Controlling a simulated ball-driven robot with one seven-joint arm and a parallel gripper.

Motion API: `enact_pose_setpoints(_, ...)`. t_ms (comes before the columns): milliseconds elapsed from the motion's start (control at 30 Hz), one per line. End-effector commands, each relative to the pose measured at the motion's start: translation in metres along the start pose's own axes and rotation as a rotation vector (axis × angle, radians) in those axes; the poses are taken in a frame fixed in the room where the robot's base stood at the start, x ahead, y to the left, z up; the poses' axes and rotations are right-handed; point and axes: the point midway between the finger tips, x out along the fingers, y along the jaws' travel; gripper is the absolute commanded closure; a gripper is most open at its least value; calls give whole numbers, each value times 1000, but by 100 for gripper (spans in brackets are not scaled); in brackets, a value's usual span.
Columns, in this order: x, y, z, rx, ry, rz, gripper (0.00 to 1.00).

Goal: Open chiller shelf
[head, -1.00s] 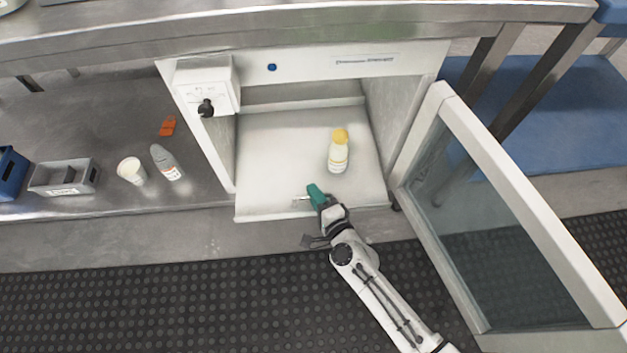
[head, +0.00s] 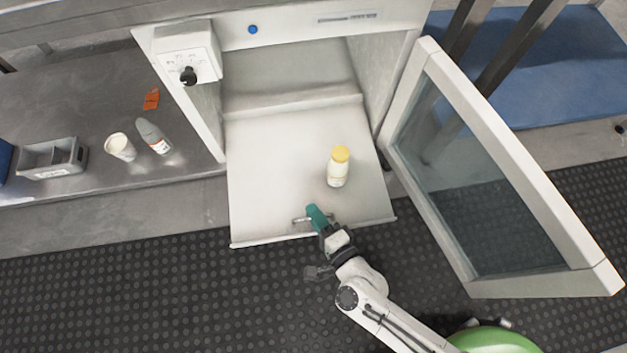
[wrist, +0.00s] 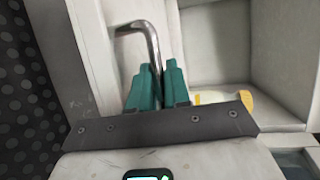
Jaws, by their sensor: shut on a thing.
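The chiller shelf (head: 270,185) is a white pull-out shelf, drawn well out of the chiller body (head: 290,75). A metal handle (head: 302,220) sits at its front edge and also shows as a bent bar in the wrist view (wrist: 150,36). My gripper (head: 314,212) has green fingers and is shut on the handle; the wrist view shows the bar between the fingertips (wrist: 157,75). A white bottle with a yellow cap (head: 338,168) stands upright on the shelf. The glass chiller door (head: 470,180) is swung open to the right.
A steel lower shelf at left (head: 80,110) holds a grey bin (head: 52,158), a white cup (head: 120,147), a grey-topped bottle (head: 153,137) and an orange item (head: 151,98). The black studded mat (head: 130,290) in front is clear.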

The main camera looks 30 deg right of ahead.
Motion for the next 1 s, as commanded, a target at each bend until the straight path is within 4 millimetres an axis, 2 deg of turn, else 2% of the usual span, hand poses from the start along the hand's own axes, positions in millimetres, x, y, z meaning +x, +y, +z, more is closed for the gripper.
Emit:
enact_pose_setpoints(200,-8,3,3,0,-1,3,100)
enact_pose_setpoints(567,-8,3,4,0,-2,3,100)
enact_pose_setpoints(600,-8,3,4,0,-2,3,80)
enact_pose_setpoints(633,-8,3,4,0,-1,3,77)
enact_pose_setpoints(867,-8,2,3,0,-1,2,77)
enact_pose_setpoints(1000,-16,2,4,-1,-2,3,77)
